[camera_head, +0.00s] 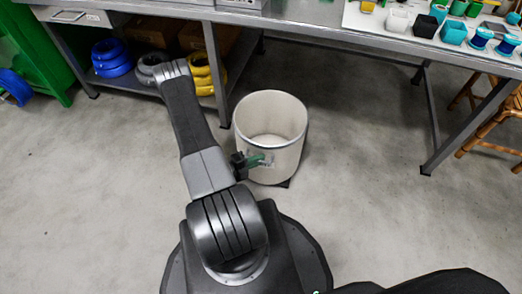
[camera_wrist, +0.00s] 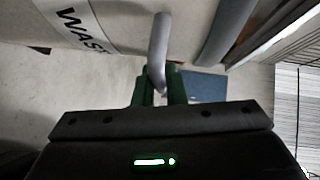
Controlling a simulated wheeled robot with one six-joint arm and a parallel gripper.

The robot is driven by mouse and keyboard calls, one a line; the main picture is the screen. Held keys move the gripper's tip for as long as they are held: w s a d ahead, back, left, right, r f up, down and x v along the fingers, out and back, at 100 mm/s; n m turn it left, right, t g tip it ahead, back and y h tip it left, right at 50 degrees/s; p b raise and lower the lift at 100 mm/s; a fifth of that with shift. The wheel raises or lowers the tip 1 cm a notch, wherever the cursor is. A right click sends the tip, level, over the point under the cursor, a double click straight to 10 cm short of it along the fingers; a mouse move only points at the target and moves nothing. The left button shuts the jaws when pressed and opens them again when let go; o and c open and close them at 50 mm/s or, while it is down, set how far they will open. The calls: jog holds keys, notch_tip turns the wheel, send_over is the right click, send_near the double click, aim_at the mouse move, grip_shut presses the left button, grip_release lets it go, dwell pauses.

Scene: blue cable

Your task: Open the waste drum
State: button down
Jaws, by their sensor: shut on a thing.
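The waste drum (camera_head: 288,160) is a cream cylinder with a grey rim, standing on the floor in the middle of the head view. Its top looks open, and I see down its pale inside. My gripper (camera_head: 257,160) is at the drum's near left side, below the rim. In the wrist view its green fingers (camera_wrist: 161,88) are shut on a curved grey handle (camera_wrist: 160,40). I cannot tell where the handle joins the drum.
A metal workbench (camera_head: 350,42) stands behind the drum, with coloured pots on its right end. Blue (camera_head: 110,58) and yellow (camera_head: 202,78) coils lie on its lower shelf. A wooden stool (camera_head: 497,115) is at right. Floor right of the drum is clear.

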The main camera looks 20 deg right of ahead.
jog(key=shift+s+a, duration=0.35)
jog(key=shift+s, duration=0.15)
jog(key=c, duration=1.5)
grip_release()
jog(key=p+v, duration=0.2)
jog(key=v, duration=1.1)
jog(key=shift+a, duration=0.4)
jog(key=shift+d, duration=0.1)
jog(key=b+x, duration=0.1)
jog(key=x, duration=1.1)
jog(key=shift+d+b, duration=0.35)
jog(key=shift+b, duration=0.05)
